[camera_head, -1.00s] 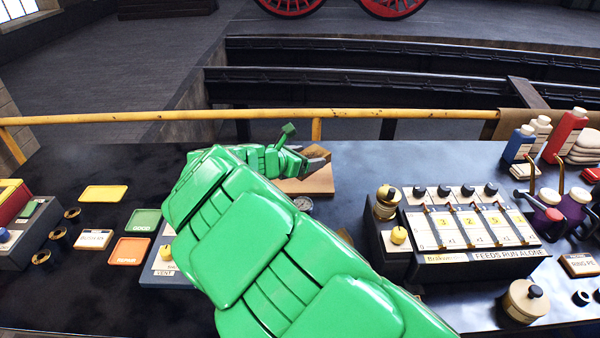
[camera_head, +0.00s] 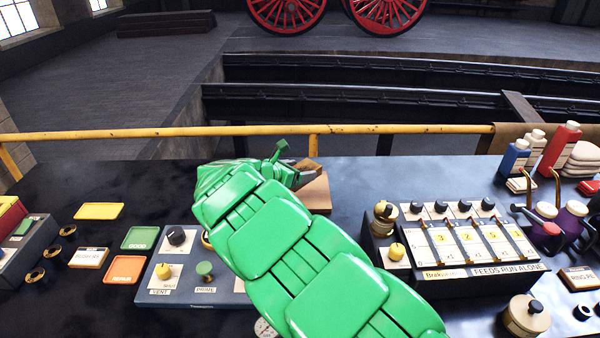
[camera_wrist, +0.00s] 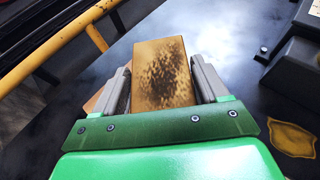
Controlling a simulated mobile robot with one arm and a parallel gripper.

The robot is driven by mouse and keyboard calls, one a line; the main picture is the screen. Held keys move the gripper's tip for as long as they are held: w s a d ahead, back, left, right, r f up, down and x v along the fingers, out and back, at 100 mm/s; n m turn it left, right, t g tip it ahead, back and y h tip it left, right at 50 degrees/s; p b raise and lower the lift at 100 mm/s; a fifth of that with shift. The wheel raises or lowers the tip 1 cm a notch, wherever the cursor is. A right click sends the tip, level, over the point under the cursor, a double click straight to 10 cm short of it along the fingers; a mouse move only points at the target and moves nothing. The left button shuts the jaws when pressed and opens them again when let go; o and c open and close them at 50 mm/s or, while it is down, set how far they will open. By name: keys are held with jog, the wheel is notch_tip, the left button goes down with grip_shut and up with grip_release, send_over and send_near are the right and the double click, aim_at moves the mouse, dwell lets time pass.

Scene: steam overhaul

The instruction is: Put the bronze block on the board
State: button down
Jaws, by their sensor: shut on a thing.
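The bronze block (camera_wrist: 160,72), brown with dark speckled patches, is between the two grey fingers of my gripper (camera_wrist: 163,88) in the wrist view. My gripper is shut on it. In the head view my gripper (camera_head: 297,170) is at the far part of the bench, and the block (camera_head: 308,165) shows only in part behind the fingers. The tan wooden board (camera_head: 318,194) lies below and around the block, partly hidden by my arm. In the wrist view a small edge of the board (camera_wrist: 96,101) shows left of the block. Whether the block touches the board I cannot tell.
A yellow rail (camera_head: 400,129) runs along the bench's far edge. A feed panel (camera_head: 470,240) stands to the right, and a blue valve panel (camera_head: 180,295) to the left, partly behind my arm. Bottles (camera_head: 562,142) stand far right. Bench between board and feed panel is clear.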

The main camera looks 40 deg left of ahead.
aim_at(297, 165)
jog(key=shift+w+a+f, duration=0.25)
jog(key=shift+w+a, duration=0.2)
jog(key=shift+a, duration=0.15)
jog(key=shift+w+a+f, duration=0.25)
jog(key=shift+w+a, duration=0.2)
jog(key=shift+a, duration=0.1)
jog(key=shift+w+a+f, duration=0.45)
jog(key=shift+a+f, duration=0.2)
jog(key=shift+f, duration=0.25)
jog(key=shift+w+a+f, duration=0.45)
jog(key=shift+a+f, duration=0.15)
jog(key=shift+f, duration=0.3)
jog(key=shift+w+a+f, duration=0.45)
jog(key=shift+a+f, duration=0.2)
jog(key=shift+f, duration=0.25)
jog(key=shift+f, duration=0.1)
jog(key=shift+w+a+f, duration=0.1)
jog(key=shift+w+a, duration=0.05)
jog(key=shift+f, duration=1.5)
grip_release()
jog(key=shift+f, duration=0.25)
jog(key=shift+r, duration=0.1)
jog(key=v, duration=1.2)
